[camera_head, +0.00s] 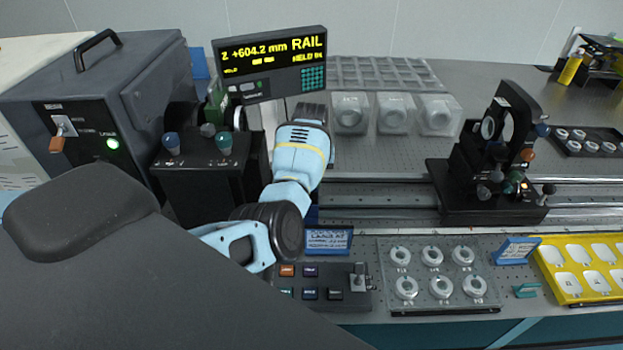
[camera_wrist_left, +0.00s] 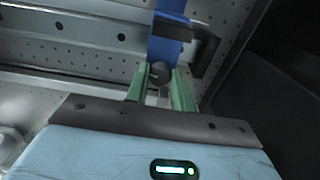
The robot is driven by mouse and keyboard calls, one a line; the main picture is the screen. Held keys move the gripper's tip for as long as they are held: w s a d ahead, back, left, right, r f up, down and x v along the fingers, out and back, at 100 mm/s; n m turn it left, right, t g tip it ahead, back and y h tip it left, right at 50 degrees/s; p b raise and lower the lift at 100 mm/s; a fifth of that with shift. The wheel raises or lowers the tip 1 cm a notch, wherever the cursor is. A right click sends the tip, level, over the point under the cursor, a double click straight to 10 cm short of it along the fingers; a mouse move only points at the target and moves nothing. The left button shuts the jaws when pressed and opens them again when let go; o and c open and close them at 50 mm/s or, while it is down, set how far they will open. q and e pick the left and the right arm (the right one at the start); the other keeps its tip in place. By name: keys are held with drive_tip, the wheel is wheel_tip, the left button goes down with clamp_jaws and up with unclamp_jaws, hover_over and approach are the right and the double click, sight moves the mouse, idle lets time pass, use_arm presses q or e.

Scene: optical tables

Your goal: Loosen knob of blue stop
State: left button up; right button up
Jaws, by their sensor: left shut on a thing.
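In the left wrist view, the blue stop (camera_wrist_left: 168,38) is a blue upright piece above a perforated metal surface. A dark round knob (camera_wrist_left: 160,72) sits at its near end. My left gripper (camera_wrist_left: 159,80) has two green fingers shut on the knob, one on each side. The fingers hide part of the knob. In the head view my own left forearm covers the gripper, and I cannot make out the stop or its knob there. My right gripper is in neither view.
A black optical mount (camera_head: 490,165) stands on the rail (camera_head: 385,198) to the right. A display (camera_head: 272,65) stands behind my arm. A black box with knobs (camera_head: 205,185) is left of it. A ring tray (camera_head: 437,290) and button panel (camera_head: 350,300) lie in front.

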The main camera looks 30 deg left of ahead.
use_arm(q)
drive_tip(key=m, duration=0.5)
drive_tip(key=shift+a+m, duration=0.1)
drive_tip(key=shift+m, duration=0.2)
drive_tip(key=m, duration=0.4)
drive_tip(key=shift+m, duration=0.4)
drive_tip(key=o, duration=1)
drive_tip(key=shift+r, duration=3.9)
